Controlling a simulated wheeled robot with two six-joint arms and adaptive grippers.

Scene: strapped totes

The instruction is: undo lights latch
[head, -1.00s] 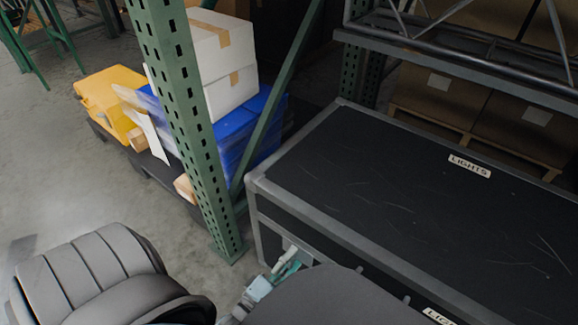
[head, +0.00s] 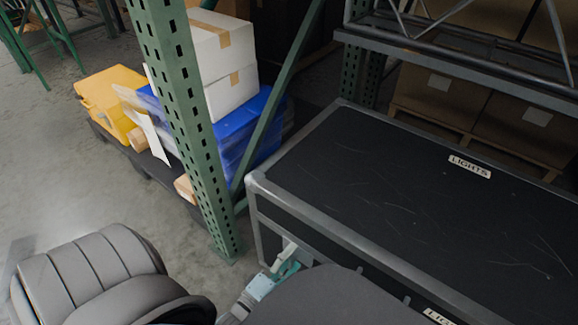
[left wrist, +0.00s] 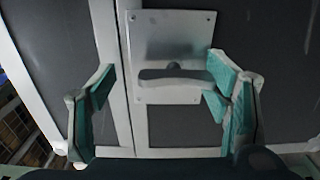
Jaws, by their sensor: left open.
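The lights case (head: 420,200) is a large black case with grey metal edges and a "LIGHTS" label on its lid. In the left wrist view its latch (left wrist: 172,80) is a metal plate with a horizontal bar and a dark round knob. My left gripper (head: 280,272) is at the case's near left front, by the latch. In the left wrist view my left gripper (left wrist: 160,100) is open, with teal-padded fingers on either side of the latch bar. The right finger is close to the bar's end; I cannot tell whether they touch. My right gripper is not in view.
A green rack upright (head: 185,120) stands left of the case. Behind it are white boxes (head: 222,60), a blue bin (head: 240,125) and a yellow case (head: 108,100). A metal truss (head: 470,60) lies behind the case. Bare floor is at left.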

